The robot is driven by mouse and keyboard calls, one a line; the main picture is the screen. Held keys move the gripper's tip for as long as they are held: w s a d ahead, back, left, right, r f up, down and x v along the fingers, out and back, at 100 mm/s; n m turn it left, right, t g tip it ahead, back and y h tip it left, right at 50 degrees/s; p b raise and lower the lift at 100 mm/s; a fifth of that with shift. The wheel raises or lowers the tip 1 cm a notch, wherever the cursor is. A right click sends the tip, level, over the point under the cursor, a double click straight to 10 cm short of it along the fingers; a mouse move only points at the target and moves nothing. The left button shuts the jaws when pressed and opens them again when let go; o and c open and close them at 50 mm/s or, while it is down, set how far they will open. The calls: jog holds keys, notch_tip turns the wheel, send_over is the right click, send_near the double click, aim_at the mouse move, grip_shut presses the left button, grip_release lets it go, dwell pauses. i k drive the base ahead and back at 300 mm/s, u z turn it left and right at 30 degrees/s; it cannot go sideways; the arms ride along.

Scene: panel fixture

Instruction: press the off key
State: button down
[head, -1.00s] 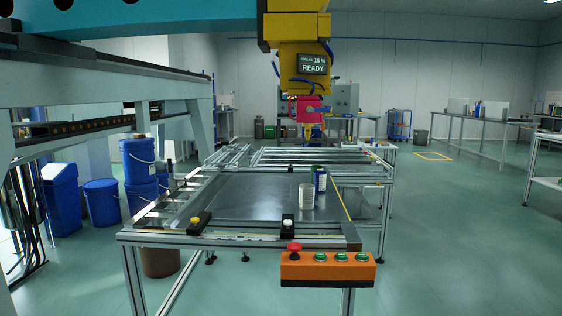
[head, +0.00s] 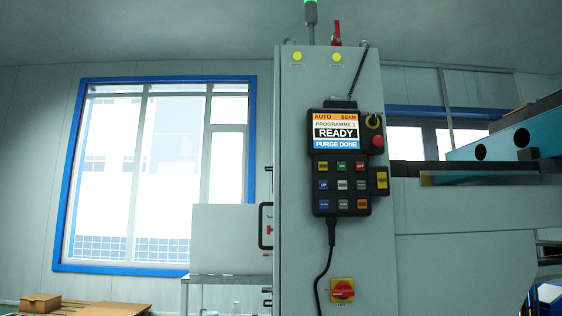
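A black control pendant (head: 341,205) hangs on the front of a grey cabinet. Its keypad has three columns of small coloured keys. The red key (head: 360,166) at the top right appears to be the off key, though its lettering is very small. A green key (head: 341,166) is just left of it, and a yellow key (head: 322,167) is at the top left. The pendant's screen (head: 336,131) above the keys reads READY and PURGE DONE. My gripper is not in view, and nothing covers the keys.
A red emergency-stop knob (head: 377,141) sits at the pendant's upper right. A red rotary switch (head: 342,290) on a yellow plate is low on the grey cabinet (head: 300,220). A black cable (head: 326,258) hangs below the pendant. A blue-framed window (head: 155,170) is at left.

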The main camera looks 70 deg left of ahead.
aim_at(359, 166)
jog(key=u, duration=2.15)
